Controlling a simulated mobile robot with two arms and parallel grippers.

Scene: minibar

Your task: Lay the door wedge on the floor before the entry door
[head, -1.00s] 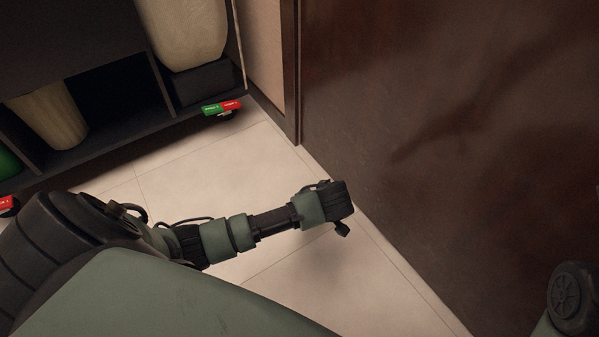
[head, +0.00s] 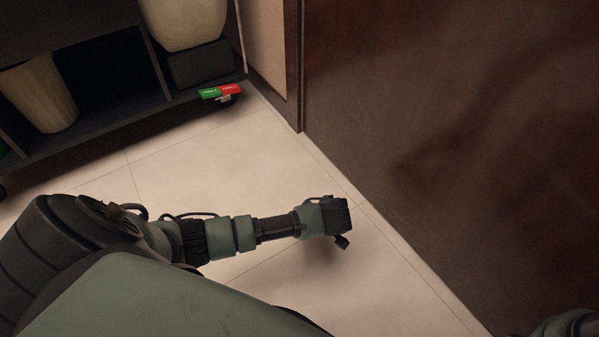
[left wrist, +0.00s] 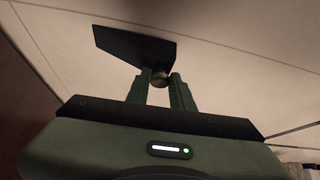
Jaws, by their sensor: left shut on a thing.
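The door wedge (left wrist: 133,44) is a flat dark piece in the left wrist view, with a small rounded part between the fingers. My left gripper (left wrist: 160,80) is shut on it, with the pale floor behind. In the head view my left arm reaches over the floor towards the door and its wrist hides most of the gripper. The entry door (head: 450,150) is a large dark brown panel on the right. Only a bit of my right arm shows at the lower right; its gripper is out of view.
A dark shelf unit (head: 110,130) with pale vases stands at the upper left. A green and red item (head: 220,91) sits at its lower edge near the door frame (head: 291,65). The pale tiled floor (head: 200,165) between shelf and door is clear.

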